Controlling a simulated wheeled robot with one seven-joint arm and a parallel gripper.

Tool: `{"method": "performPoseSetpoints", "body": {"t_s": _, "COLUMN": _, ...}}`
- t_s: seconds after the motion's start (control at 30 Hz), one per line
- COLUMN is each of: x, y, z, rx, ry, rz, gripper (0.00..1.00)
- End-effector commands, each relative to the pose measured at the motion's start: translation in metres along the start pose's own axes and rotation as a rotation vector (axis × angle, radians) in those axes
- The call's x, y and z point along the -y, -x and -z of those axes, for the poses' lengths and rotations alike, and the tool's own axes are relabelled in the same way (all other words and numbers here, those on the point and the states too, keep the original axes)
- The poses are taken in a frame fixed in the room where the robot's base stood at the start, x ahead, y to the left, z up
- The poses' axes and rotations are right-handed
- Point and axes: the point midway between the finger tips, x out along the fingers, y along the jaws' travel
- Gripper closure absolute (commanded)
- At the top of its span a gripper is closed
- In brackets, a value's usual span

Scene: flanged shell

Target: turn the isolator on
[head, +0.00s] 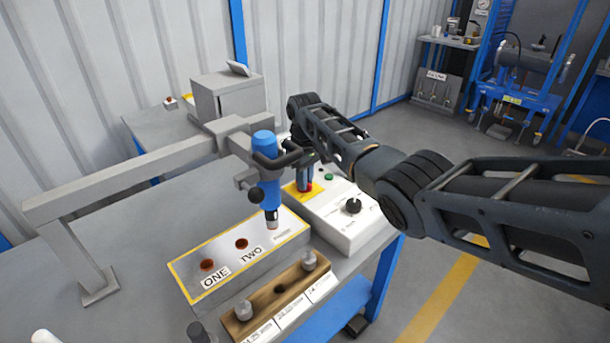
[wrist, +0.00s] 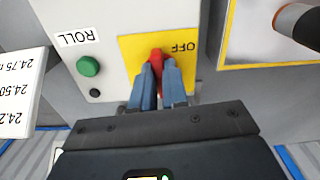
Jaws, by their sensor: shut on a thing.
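The isolator is a red handle (wrist: 156,54) on a yellow plate (wrist: 130,48) on the white control box. The word OFF is printed beside the handle and reads upside down in the wrist view. My gripper (wrist: 162,74) has its blue fingers on both sides of the red handle and is shut on it. In the head view, my gripper (head: 304,180) reaches down to the yellow plate (head: 291,189), and a bit of the red handle (head: 309,187) shows by the fingers. The handle's lower part is hidden between the fingers.
The control box (head: 345,230) also bears a black knob (head: 353,206) and a green button (wrist: 88,66) labelled ROLL. A blue tool (head: 266,185) hangs close left of my gripper, over a block (head: 215,285) marked ONE and TWO. A wooden rack (head: 262,305) stands in front.

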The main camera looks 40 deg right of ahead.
Motion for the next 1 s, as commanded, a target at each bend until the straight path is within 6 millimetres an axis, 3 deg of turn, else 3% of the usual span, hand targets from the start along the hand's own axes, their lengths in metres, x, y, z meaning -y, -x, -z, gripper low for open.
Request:
{"method": "performPoseSetpoints", "body": {"t_s": 0.77, "x": 0.0002, "y": 0.0007, "z": 0.0003, "rx": -0.001, "ry": -0.1, "rz": 0.0, "gripper": 1.0}}
{"method": "performPoseSetpoints", "body": {"t_s": 0.8, "x": 0.0002, "y": 0.0007, "z": 0.0003, "rx": -0.001, "ry": -0.1, "rz": 0.0, "gripper": 0.83}}
{"method": "performPoseSetpoints", "body": {"t_s": 1.0, "x": 0.0003, "y": 0.0005, "z": 0.0003, "rx": -0.001, "ry": -0.099, "rz": 0.0, "gripper": 0.64}}
